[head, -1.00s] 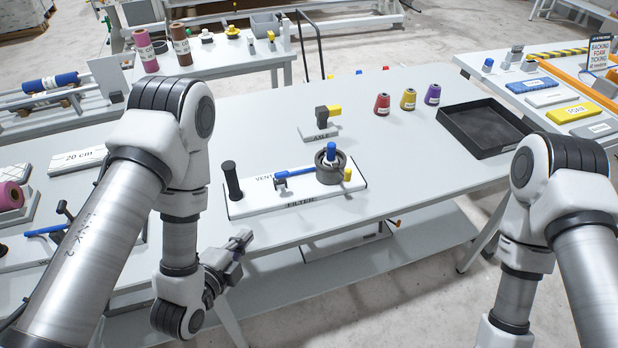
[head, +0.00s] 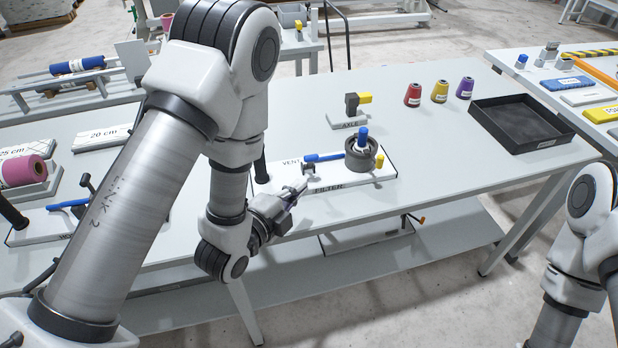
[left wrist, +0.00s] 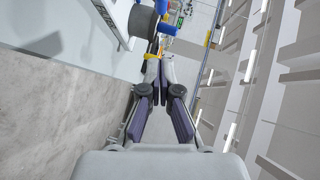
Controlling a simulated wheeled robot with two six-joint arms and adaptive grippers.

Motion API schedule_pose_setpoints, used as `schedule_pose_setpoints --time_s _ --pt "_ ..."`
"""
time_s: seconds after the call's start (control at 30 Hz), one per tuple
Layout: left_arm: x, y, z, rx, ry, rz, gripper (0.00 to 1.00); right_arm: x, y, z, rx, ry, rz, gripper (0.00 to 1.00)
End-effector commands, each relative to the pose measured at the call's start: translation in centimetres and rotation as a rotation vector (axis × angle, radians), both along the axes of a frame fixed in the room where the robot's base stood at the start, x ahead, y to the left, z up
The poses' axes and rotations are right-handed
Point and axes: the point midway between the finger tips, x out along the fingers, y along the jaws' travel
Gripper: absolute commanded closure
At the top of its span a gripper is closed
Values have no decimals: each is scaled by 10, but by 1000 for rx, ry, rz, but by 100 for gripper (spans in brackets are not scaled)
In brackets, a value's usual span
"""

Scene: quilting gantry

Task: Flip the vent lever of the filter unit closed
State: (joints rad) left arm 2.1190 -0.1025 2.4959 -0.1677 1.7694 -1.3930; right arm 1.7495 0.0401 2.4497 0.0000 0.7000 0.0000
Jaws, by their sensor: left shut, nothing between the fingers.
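The filter unit (head: 335,183) is a white plate on the table, marked VENT and FILTER. Its blue vent lever (head: 325,157) lies roughly level along the plate, left of a round dark grey housing (head: 352,163) with a blue knob on top. A small grey bracket (head: 308,169) stands in front of the lever. My left gripper (head: 302,187) is shut and empty at the plate's front edge, nearer to me than the lever. My right gripper is out of view.
A grey block marked AXLE (head: 347,121) stands behind the filter unit. Red (head: 413,95), yellow and purple cones stand farther back. A black tray (head: 520,125) is at the right. A blue-handled fixture (head: 68,204) is at the left. The table's front right area is clear.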

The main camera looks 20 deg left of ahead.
Motion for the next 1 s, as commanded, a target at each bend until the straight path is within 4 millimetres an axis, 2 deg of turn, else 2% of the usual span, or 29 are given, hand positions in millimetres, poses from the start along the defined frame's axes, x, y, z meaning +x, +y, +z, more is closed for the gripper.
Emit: schedule_pose_setpoints --time_s 0.03,0.07,0.1,0.13,0.3,0.43,0.6,1.0 --pt "11 -3 -12 2 -11 -3 100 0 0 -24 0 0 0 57" --pt "16 -4 -13 2 -10 -2 100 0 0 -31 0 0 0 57" --pt "24 -6 -2 1 -6 -2 100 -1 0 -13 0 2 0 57" --pt "31 -8 -1 1 -4 -2 100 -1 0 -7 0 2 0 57" --pt "65 -16 -8 -1 -2 -1 100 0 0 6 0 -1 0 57" --pt "83 -1 -15 -3 0 5 100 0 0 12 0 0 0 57" --pt "94 5 -21 -1 0 1 100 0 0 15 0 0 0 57" --pt "94 5 -21 -2 3 0 100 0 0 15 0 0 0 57"
